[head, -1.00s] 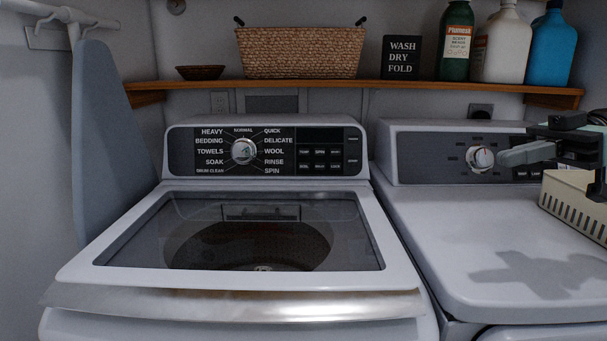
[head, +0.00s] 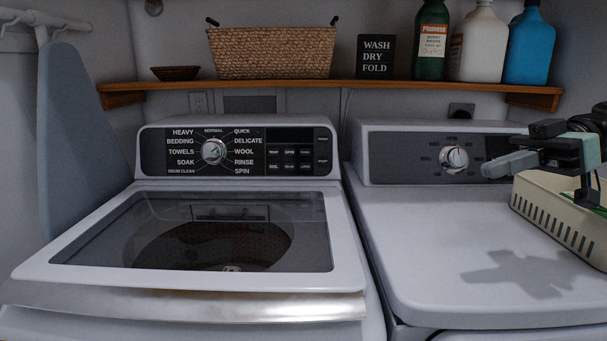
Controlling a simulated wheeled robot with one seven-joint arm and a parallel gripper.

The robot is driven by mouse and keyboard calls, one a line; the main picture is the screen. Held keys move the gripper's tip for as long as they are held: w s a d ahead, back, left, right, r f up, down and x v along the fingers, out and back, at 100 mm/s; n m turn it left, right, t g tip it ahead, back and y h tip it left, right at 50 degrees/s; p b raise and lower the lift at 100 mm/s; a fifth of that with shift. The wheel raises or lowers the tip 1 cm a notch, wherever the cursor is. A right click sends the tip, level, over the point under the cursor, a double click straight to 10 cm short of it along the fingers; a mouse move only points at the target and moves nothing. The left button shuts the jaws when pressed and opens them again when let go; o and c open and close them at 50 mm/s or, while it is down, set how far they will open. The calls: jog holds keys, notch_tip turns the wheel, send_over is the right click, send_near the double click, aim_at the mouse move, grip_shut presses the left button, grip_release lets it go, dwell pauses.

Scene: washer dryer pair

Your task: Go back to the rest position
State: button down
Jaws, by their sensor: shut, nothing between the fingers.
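My gripper (head: 487,169) is at the right of the head view, its fingers pointing left. It is shut and empty. It hangs above the dryer (head: 400,225) top, in front of the dryer's control panel. Its fingertips show just right of the dryer's dial (head: 454,158), with a visible gap between them. Its shadow falls on the dryer top. The far part of my arm is cut off by the right edge of the view.
A beige slotted basket (head: 550,222) stands on the dryer's right side, below and close to my gripper. The washer (head: 345,235) is at left, lid shut. A wooden shelf (head: 350,87) above holds a wicker basket (head: 270,52) and bottles. The dryer top's middle is clear.

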jog(key=s+a+f+m+g+h, duration=0.1)
jog(key=s+a+f+g+h, duration=0.15)
jog(key=a+f, duration=0.4)
jog(key=s+a+f+m+g+h, duration=0.1)
jog(key=s+a+f+m+h, duration=0.15)
jog(key=a+f, duration=0.4)
jog(key=s+a+f+h, duration=0.3)
jog(key=s+f+h, duration=0.2)
jog(key=s+f, duration=0.1)
jog(key=shift+s+d+m+t+h, duration=0.85)
jog(key=shift+s+m+t+h, duration=1.6)
jog(key=shift+s, duration=2.05)
notch_tip(320, 180, down, 11)
jog(key=b, duration=1)
notch_tip(320, 180, up, 19)
jog(key=p, duration=1.8)
jog(key=shift+m+y+p, duration=0.3)
jog(key=shift+y+p, duration=0.05)
jog(key=shift+p, duration=0.05)
